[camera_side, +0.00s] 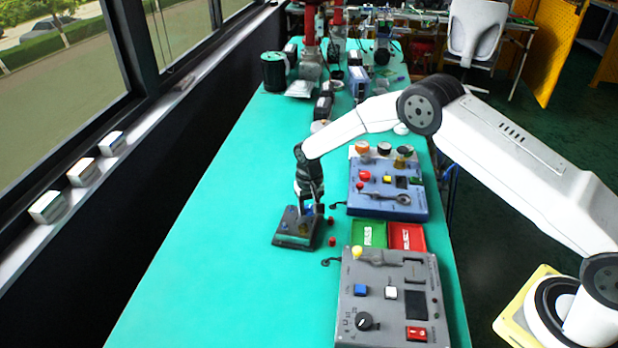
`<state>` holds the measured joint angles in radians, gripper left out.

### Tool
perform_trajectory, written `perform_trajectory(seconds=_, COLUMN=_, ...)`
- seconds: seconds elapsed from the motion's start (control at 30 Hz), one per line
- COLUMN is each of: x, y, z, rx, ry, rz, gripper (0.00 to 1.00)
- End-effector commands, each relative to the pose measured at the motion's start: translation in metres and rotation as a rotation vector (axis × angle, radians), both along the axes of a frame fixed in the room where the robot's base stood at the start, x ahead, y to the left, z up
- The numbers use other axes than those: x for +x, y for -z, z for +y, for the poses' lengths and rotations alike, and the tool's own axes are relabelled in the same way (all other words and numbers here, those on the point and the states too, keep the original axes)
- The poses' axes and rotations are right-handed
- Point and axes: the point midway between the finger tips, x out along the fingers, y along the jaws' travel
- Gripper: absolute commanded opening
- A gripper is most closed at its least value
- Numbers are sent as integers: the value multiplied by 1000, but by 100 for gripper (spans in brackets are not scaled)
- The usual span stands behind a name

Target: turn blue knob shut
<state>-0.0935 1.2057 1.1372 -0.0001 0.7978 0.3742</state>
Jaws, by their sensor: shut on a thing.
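The valve positioner is a small dark box (294,240) on the green table, left of the blue panel. My gripper (308,205) reaches straight down over the back right part of this box. Its fingers are shut on the blue knob (308,211), of which only a small bluish patch shows between and beside the fingertips. The knob's angle is too small and too covered to tell. Small coloured spots show on the front of the box.
A blue control panel (385,205) stands close on the right. Green (369,234) and red (407,236) trays lie in front of it, then a grey panel (365,261). Small red pieces (332,241) lie beside the positioner. The table (215,270) is clear to the left.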

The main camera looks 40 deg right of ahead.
Motion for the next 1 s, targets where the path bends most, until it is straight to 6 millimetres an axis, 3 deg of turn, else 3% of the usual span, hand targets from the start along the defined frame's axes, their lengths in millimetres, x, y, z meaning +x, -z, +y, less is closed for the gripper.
perform_trajectory(seconds=0.47, x=-2, y=2, z=0, rx=-1, ry=25, rz=5, gripper=0)
perform_trajectory(seconds=0.5, x=-2, y=2, z=0, rx=-1, ry=25, rz=5, gripper=49)
perform_trajectory(seconds=0.6, x=-1, y=2, z=0, rx=0, ry=24, rz=4, gripper=81)
perform_trajectory(seconds=1.0, x=0, y=-1, z=0, rx=0, ry=22, rz=1, gripper=81)
